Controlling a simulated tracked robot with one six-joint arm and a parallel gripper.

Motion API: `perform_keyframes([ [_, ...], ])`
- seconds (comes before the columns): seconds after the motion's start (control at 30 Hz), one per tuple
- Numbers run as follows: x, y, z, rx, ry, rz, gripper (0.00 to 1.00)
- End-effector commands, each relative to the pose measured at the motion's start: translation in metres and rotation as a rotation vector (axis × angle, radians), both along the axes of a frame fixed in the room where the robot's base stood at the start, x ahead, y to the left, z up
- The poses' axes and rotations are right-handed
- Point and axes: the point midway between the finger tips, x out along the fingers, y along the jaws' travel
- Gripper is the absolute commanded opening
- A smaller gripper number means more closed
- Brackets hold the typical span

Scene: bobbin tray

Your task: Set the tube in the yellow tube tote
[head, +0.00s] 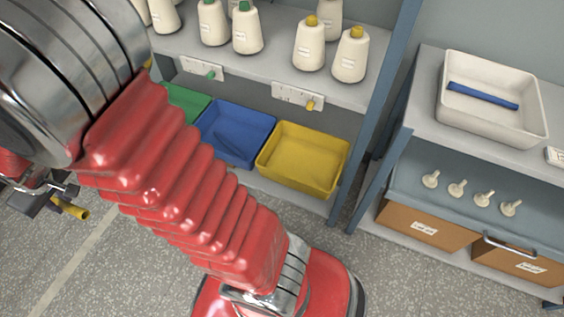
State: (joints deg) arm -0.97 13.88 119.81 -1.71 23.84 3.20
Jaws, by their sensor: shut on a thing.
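My gripper (56,200) is at the left edge of the head view, partly hidden behind my red arm. It is shut on a yellow tube (76,211), whose open end sticks out to the right. The yellow tube tote (283,181) stands on the low shelf of the rack, right of the blue tote. No tube shows clearly inside the yellow tote. The gripper and tube are well to the left of the tote, apart from it, over the grey floor.
A blue tote (212,145) and a partly hidden green tote (190,97) stand left of the yellow one. Several cones stand on the shelf (275,68) above. A blue rack post (377,115) rises at the right. A white tray (490,127) with a blue tube (482,95) sits on the bench.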

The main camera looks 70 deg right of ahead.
Motion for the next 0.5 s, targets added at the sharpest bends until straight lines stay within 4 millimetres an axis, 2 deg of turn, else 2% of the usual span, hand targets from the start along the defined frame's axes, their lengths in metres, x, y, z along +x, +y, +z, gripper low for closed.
perform_keyframes([
  [0.13,0.0,0.004,0.0,0.0,0.0,0.007,0.0],
  [0.27,0.001,-0.003,-0.004,0.0,0.001,-0.022,0.0],
  [0.37,0.001,-0.018,-0.01,0.0,0.001,-0.078,0.0],
  [0.5,0.002,-0.049,-0.023,-0.002,0.001,-0.198,0.0],
])
